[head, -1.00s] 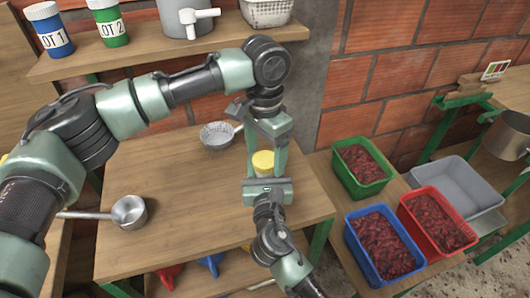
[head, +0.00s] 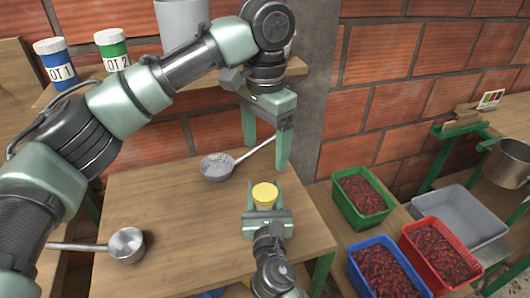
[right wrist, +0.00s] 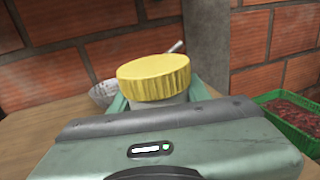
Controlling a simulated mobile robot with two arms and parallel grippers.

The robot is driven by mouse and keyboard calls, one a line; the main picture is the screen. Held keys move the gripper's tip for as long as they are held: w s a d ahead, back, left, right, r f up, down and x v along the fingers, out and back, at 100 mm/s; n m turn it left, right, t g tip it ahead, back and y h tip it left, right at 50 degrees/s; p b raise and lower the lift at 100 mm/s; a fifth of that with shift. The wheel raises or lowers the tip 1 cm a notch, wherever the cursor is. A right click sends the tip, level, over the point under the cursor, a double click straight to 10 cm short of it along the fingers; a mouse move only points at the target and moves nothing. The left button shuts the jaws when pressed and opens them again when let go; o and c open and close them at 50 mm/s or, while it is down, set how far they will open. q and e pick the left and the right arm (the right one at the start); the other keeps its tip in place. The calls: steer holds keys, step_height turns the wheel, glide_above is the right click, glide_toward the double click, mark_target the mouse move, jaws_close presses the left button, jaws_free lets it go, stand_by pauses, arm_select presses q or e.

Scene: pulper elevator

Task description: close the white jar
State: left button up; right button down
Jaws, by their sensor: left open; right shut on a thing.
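The white jar (head: 265,207) stands upright over the wooden table, with the yellow lid (head: 264,191) on its top. In the right wrist view the ribbed yellow lid (right wrist: 154,77) looks level on the pale jar neck (right wrist: 160,102); whether it is screwed tight I cannot tell. My right gripper (head: 264,203) is shut on the jar from the near side, and its body hides the lower jar. My left gripper (head: 265,155) is open and empty, fingers pointing down, above the lid and apart from it.
A strainer (head: 217,168) lies behind the jar, and a small saucepan (head: 127,244) is at the table's left. Labelled blue (head: 60,66) and green (head: 115,50) jars stand on the shelf. Green (head: 362,197), blue (head: 385,270) and red (head: 440,252) crates are right. The table's middle is clear.

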steer(key=c, duration=0.6)
jaws_free()
steer(key=s, duration=0.7)
steer(key=shift+s+d, duration=0.3)
steer(key=shift+s, duration=0.1)
